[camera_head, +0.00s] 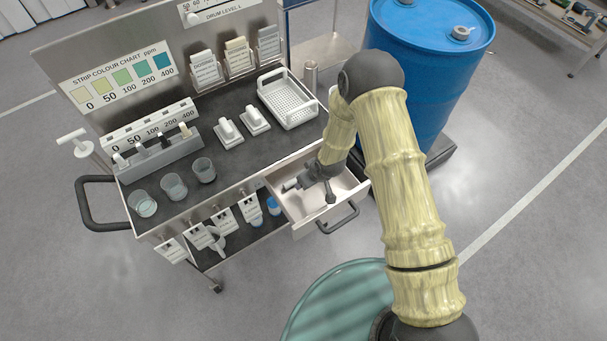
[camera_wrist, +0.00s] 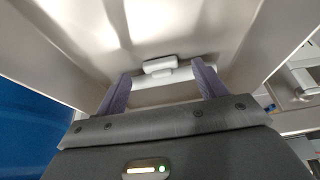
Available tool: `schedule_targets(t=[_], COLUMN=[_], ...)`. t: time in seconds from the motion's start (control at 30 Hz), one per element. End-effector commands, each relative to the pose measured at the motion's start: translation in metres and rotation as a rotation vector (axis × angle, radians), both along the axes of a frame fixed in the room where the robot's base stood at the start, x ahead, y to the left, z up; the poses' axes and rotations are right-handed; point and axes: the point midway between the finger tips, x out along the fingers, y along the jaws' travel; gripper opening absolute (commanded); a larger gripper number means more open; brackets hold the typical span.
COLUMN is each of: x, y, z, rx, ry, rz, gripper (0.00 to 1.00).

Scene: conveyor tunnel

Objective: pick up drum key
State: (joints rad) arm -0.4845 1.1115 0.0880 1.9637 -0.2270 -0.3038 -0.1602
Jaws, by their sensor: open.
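A pale grey piece, a short block on a longer bar, lies in the open drawer (camera_wrist: 148,42). It appears to be the drum key (camera_wrist: 160,67). In the wrist view it lies between and just beyond my fingertips, and the fingers hide part of the bar. My gripper (camera_wrist: 161,76) is open, with its two fingers spread on either side of the block. I cannot tell whether either finger touches it.
The drawer walls stand close around my gripper. A cart top (camera_head: 230,155) with cups, a white basket (camera_head: 288,100) and a strip rack (camera_head: 160,156) lies left of it. A blue drum (camera_head: 430,65) stands at right. A green drum top (camera_head: 325,300) is in front.

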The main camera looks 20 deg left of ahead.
Motion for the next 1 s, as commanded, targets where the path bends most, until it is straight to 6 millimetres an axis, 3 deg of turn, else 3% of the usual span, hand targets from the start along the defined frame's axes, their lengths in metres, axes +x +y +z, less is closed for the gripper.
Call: schedule_targets(t=[0.2, 0.77, 1.0], x=[0.005, 0.006, 0.006], y=[0.006, 0.006, 0.006], z=[-0.019, -0.020, -0.020], rx=[0.000, 0.000, 0.000], ry=[0.000, 0.000, 0.000], rz=[-0.001, -0.001, -0.001], gripper=[0.71, 0.71, 0.24])
